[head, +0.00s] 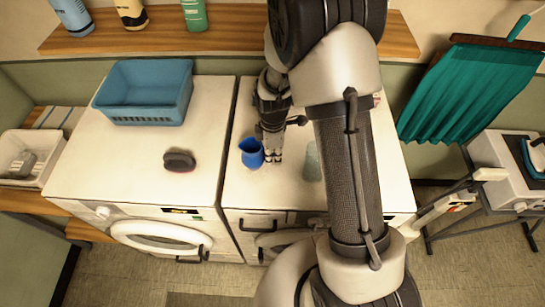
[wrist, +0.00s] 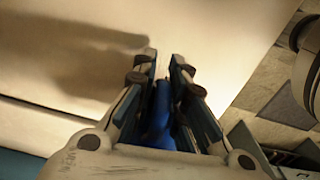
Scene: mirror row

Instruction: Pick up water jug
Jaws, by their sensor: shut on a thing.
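The blue water jug (head: 250,154) is over the white top of the right-hand machine, at its left part in the head view. My gripper (head: 272,156) is right beside it, on its right side. In the wrist view, blue of the jug (wrist: 160,118) shows between the two fingers of my gripper (wrist: 163,68), which are closed on it. Most of the jug is hidden in the wrist view. I cannot tell whether its base touches the machine top.
A greenish clear bottle or glass (head: 312,162) stands to the right, close to my arm. A dark brush-like object (head: 179,161) and a blue basket (head: 148,118) are on the left machine (head: 90,170). A wooden shelf (head: 230,38) with bottles runs behind.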

